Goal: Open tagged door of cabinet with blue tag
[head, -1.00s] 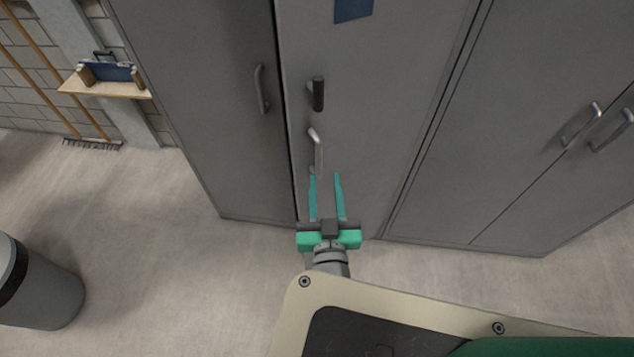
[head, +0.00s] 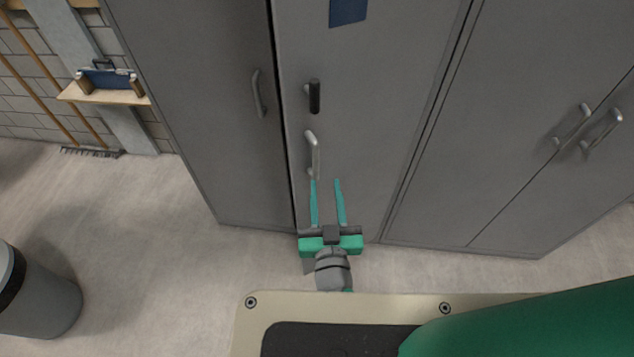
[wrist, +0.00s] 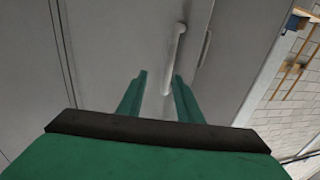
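The blue tag (head: 348,11) is on the upper part of a grey cabinet door (head: 370,110), cut by the top edge of the head view. That door carries a dark upright handle (head: 314,96) and, below it, a silver bar handle (head: 313,153). My gripper (head: 326,182) is open, its two teal fingers apart and empty, just below the silver handle in the head view. In the wrist view the silver bar (wrist: 175,45) stands beyond the fingertips (wrist: 160,75), slightly right of the middle. I cannot tell the exact gap. The door looks shut.
A grey door (head: 200,110) with its own handle (head: 258,92) adjoins on the left. Another cabinet (head: 510,130) with two handles stands right. A grey bin (head: 40,295) is at lower left. A wall shelf (head: 105,92) is at upper left. Floor between is clear.

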